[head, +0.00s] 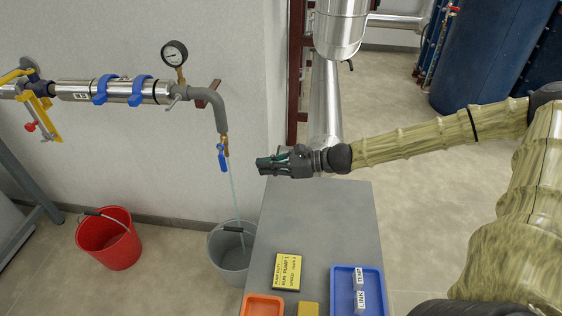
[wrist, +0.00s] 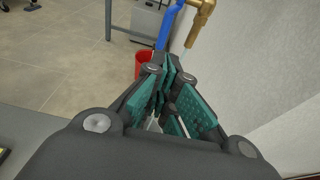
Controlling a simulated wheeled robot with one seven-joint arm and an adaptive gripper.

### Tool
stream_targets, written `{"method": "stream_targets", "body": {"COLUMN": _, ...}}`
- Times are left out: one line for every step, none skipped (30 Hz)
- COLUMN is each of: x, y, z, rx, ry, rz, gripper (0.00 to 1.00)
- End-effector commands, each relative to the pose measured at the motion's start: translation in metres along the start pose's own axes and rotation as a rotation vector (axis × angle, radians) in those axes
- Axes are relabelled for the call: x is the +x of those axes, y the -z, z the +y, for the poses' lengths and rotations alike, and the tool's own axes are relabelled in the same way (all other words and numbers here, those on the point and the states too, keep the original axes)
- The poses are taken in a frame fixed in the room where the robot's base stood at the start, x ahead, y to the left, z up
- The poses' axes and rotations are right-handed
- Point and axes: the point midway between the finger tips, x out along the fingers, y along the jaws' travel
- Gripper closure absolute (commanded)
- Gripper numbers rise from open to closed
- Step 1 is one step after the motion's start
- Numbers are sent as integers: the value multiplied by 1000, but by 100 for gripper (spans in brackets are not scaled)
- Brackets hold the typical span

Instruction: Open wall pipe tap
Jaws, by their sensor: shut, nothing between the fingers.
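The wall pipe tap has a brass body (head: 224,142) and a blue lever (head: 222,158) that hangs down, at the end of a grey elbow pipe (head: 208,97) on the wall. A thin pale stream, looking like water, runs from its outlet down to the grey bucket (head: 216,246). In the wrist view the blue lever (wrist: 170,24) and brass body (wrist: 202,12) show at the top, beyond my fingertips. My gripper (head: 262,166) is shut and empty, to the right of the lever and apart from it in the head view. Its teal-padded fingers (wrist: 170,72) meet in the wrist view.
A pressure gauge (head: 174,53) stands on the pipe. A grey table (head: 330,215) below my gripper holds a yellow sign (head: 287,271), a blue tray (head: 338,308) and an orange tray (head: 246,307). A red bucket (head: 110,245) stands on the floor at left.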

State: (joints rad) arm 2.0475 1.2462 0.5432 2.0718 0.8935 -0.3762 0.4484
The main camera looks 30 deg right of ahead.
Motion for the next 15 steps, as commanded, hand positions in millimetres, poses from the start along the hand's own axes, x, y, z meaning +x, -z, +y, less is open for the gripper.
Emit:
{"method": "stream_targets", "body": {"x": -6, "y": -3, "z": -1, "rx": -3, "ry": 2, "rz": -2, "gripper": 100}}
{"method": "stream_targets", "body": {"x": -9, "y": -4, "z": -1, "rx": -3, "ry": 2, "rz": -2, "gripper": 100}}
{"method": "stream_targets", "body": {"x": -12, "y": -4, "z": -1, "rx": -2, "ry": 2, "rz": -1, "gripper": 100}}
{"method": "stream_targets", "body": {"x": -15, "y": -4, "z": -1, "rx": -2, "ry": 2, "rz": -1, "gripper": 100}}
{"method": "stream_targets", "body": {"x": -18, "y": -4, "z": -1, "rx": -2, "ry": 2, "rz": -1, "gripper": 100}}
{"method": "stream_targets", "body": {"x": -22, "y": -4, "z": -1, "rx": -2, "ry": 2, "rz": -1, "gripper": 100}}
{"method": "stream_targets", "body": {"x": -24, "y": -5, "z": -1, "rx": -2, "ry": 2, "rz": -1, "gripper": 100}}
{"method": "stream_targets", "body": {"x": -27, "y": -5, "z": -1, "rx": -2, "ry": 2, "rz": -1, "gripper": 100}}
{"method": "stream_targets", "body": {"x": -30, "y": -5, "z": -1, "rx": -1, "ry": 3, "rz": -1, "gripper": 100}}
{"method": "stream_targets", "body": {"x": -32, "y": -5, "z": -1, "rx": -2, "ry": 3, "rz": -1, "gripper": 100}}
{"method": "stream_targets", "body": {"x": -34, "y": -6, "z": -1, "rx": -3, "ry": 2, "rz": -1, "gripper": 100}}
{"method": "stream_targets", "body": {"x": -37, "y": -5, "z": -1, "rx": -2, "ry": 2, "rz": -1, "gripper": 100}}
{"method": "stream_targets", "body": {"x": -38, "y": -5, "z": -1, "rx": -1, "ry": 1, "rz": -1, "gripper": 100}}
{"method": "stream_targets", "body": {"x": -40, "y": -5, "z": -1, "rx": -1, "ry": 1, "rz": -1, "gripper": 100}}
{"method": "stream_targets", "body": {"x": -41, "y": -6, "z": 0, "rx": -2, "ry": 1, "rz": -1, "gripper": 100}}
